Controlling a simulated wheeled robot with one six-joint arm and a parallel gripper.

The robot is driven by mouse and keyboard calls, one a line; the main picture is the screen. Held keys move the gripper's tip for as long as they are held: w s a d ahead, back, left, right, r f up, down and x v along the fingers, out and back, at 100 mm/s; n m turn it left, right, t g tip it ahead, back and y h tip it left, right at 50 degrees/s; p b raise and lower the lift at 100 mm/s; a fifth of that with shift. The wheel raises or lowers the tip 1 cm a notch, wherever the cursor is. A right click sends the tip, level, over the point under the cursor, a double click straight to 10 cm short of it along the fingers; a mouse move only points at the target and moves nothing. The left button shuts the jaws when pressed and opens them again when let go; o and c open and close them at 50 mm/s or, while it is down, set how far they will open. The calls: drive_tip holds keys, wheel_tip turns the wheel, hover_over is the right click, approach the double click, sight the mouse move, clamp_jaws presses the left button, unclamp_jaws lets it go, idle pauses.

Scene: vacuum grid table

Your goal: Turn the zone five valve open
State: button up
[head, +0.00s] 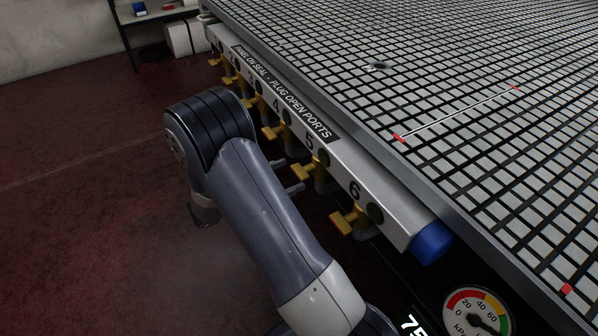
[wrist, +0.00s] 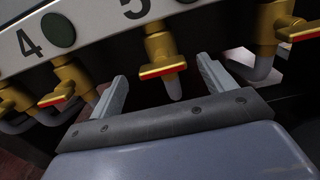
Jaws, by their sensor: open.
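The zone five valve (wrist: 160,52) is a brass-yellow body with a yellow, red-edged handle, below the number 5 in the wrist view. It also shows in the head view (head: 306,172), where its handle sticks out sideways from the rail. My gripper (wrist: 162,72) is open, with one grey finger on each side of the zone five valve. The handle lies across the gap between the fingers, and I see no clear contact. In the head view only the finger ends of my gripper (head: 291,181) show past my arm, close to the valve.
The zone four valve (wrist: 60,88) is close on the left in the wrist view, and another valve (wrist: 285,28) is on the right. The numbered rail (head: 380,222) runs along the grid table (head: 470,120). A gauge (head: 477,315) sits at the lower right.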

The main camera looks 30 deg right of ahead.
sight(299, 171)
drive_tip(key=shift+d, duration=2.15)
drive_tip(key=shift+c, duration=0.2)
drive_tip(key=c, duration=0.9)
